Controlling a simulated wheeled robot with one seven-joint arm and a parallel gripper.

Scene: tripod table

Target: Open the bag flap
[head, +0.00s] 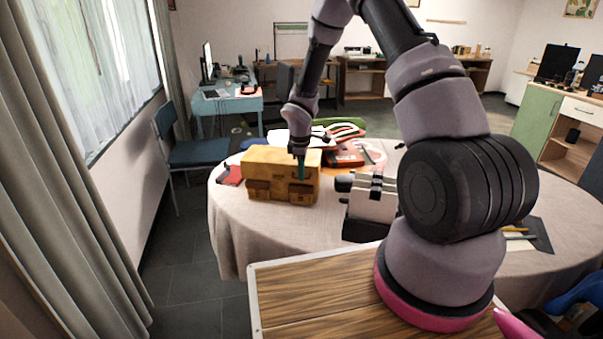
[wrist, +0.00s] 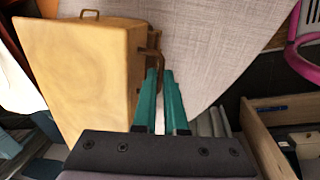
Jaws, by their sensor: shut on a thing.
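The tan-yellow bag (head: 262,160) stands upright on the round table, with brown pockets on its front. Its flap lies over the top and appears closed. In the wrist view the smooth tan bag flap (wrist: 75,75) fills the left side, with a brown strap piece (wrist: 150,52) at its edge. My gripper (head: 301,173) is at the front right of the bag, pointing down. In the wrist view its teal fingers (wrist: 161,74) are close together at the flap edge by the brown strap piece. They are shut on the flap there; the exact contact is partly hidden by the fingers.
A white and black device (head: 371,198) stands close to the right of the bag. A red item (head: 231,175) lies to the left. Several books and other things (head: 345,155) lie behind. The cloth-covered table (head: 240,225) is clear in front of the bag.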

